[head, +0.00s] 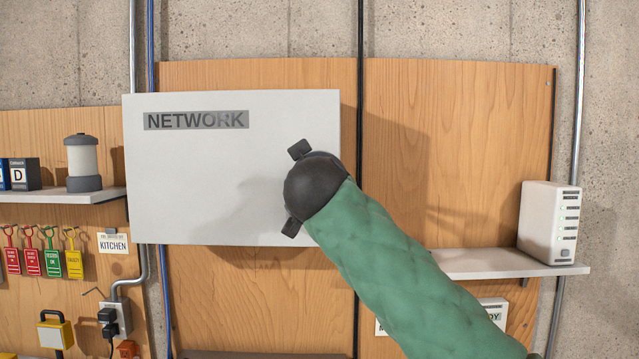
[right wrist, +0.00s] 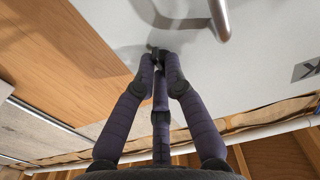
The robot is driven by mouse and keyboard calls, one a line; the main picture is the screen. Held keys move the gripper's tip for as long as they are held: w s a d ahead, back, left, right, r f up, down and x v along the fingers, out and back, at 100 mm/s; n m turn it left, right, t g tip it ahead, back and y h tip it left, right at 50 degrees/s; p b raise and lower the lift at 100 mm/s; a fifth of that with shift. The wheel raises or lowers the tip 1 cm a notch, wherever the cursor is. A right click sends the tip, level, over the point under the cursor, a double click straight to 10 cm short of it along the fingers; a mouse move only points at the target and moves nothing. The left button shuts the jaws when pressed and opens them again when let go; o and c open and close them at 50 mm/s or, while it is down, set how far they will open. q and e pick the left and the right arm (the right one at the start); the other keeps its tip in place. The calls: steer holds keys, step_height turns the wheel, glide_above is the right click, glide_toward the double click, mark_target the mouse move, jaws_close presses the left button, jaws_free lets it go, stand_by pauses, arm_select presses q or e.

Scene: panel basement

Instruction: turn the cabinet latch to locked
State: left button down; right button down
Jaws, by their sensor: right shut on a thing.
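The white cabinet (head: 200,185) with a grey NETWORK label (head: 196,120) hangs on the wood panel, its door closed. My green right arm comes in from the lower right, and its dark wrist covers the door's right edge, hiding the latch in the head view. In the right wrist view my right gripper (right wrist: 161,58) has its purple fingers closed together on the small dark latch (right wrist: 153,47) at the cabinet door (right wrist: 255,75). The fingers hide most of the latch, so I cannot tell its angle. My left gripper is out of view.
A metal bar handle (right wrist: 221,18) stands out from the door near the fingers. A shelf (head: 485,264) with a white device (head: 550,222) is at the right. A left shelf (head: 70,197) holds a lantern (head: 83,160). Coloured tags (head: 52,263) hang below it.

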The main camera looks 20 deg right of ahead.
steer(key=shift+m, duration=0.5)
steer(key=c, duration=1.3)
jaws_free()
steer(key=shift+w, duration=0.1)
steer(key=v, duration=1.2)
